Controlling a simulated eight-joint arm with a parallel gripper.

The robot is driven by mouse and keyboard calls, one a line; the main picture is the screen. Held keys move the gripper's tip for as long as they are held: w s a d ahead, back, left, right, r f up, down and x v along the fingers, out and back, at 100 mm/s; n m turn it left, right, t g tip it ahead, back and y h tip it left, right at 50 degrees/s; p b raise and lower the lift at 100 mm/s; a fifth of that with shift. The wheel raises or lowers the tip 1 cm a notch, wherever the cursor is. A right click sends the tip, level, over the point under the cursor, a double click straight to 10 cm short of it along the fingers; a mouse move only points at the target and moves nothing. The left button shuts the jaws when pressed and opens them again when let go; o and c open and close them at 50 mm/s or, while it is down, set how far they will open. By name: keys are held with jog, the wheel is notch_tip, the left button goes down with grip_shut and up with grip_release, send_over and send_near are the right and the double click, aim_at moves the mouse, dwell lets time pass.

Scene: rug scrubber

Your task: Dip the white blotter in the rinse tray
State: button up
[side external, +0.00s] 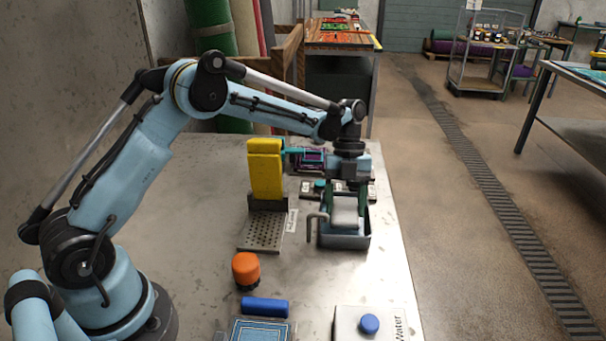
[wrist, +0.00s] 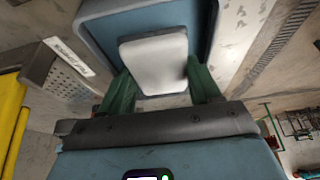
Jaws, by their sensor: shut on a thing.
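The white blotter (side external: 345,212) is a pale block between the green fingers of my gripper (side external: 347,196). In the wrist view the blotter (wrist: 155,62) sits between the two fingertips (wrist: 160,88), gripped from both sides. The rinse tray (side external: 345,242) is a blue-grey open box near the table's right side. The blotter is within the tray's outline in both views, and the tray wall (wrist: 92,12) surrounds it in the wrist view. I cannot tell whether the blotter touches the tray's bottom or any liquid.
A yellow upright block (side external: 265,170) stands left of the tray, behind a perforated metal plate (side external: 262,236). An orange-topped knob (side external: 245,268), a blue bar (side external: 265,307) and a water box (side external: 352,325) are nearer the front. The table's right edge is close to the tray.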

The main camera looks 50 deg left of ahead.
jog(key=shift+r, duration=1.7)
jog(key=shift+r, duration=0.15)
jog(key=shift+r, duration=1.4)
